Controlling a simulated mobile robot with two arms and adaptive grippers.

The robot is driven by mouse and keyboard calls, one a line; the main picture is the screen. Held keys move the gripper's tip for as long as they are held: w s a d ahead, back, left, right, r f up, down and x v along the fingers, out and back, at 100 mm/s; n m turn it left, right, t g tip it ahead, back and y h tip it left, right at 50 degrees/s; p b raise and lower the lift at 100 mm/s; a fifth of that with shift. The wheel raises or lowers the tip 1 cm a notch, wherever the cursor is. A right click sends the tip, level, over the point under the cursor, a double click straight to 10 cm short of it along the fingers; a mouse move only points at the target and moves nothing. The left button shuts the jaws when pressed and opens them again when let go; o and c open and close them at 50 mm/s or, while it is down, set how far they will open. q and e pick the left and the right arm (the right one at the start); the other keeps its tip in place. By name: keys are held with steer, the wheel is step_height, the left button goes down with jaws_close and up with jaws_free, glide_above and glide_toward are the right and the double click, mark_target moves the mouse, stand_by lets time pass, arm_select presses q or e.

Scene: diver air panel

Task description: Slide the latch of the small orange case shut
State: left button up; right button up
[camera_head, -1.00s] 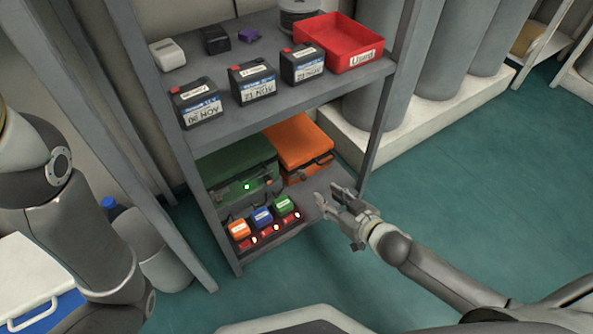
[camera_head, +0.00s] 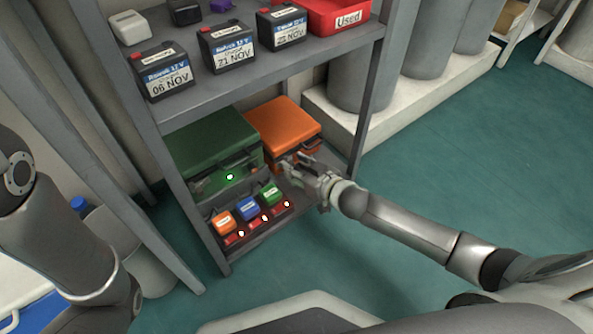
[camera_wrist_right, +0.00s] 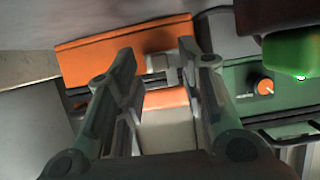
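The small orange case (camera_head: 283,125) stands on the lower shelf, right of a green case, with its lid down. A dark handle shows at its front right in the head view. In the right wrist view the orange lid (camera_wrist_right: 110,52) lies beyond my fingers, and a small grey latch-like part (camera_wrist_right: 158,72) shows at its front edge, between the fingertips. I cannot tell the latch's position.
The green case (camera_head: 213,142) stands close on the left. Orange, blue and green blocks (camera_head: 247,209) sit in front of it by red switches with white lights. The upper shelf (camera_head: 215,100) with batteries and a red bin (camera_head: 340,14) is overhead. A shelf post (camera_head: 366,100) stands right.

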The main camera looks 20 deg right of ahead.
steer(key=shift+w+f, duration=0.1)
steer(key=shift+w, duration=0.1)
steer(key=shift+a, duration=0.1)
jaws_close()
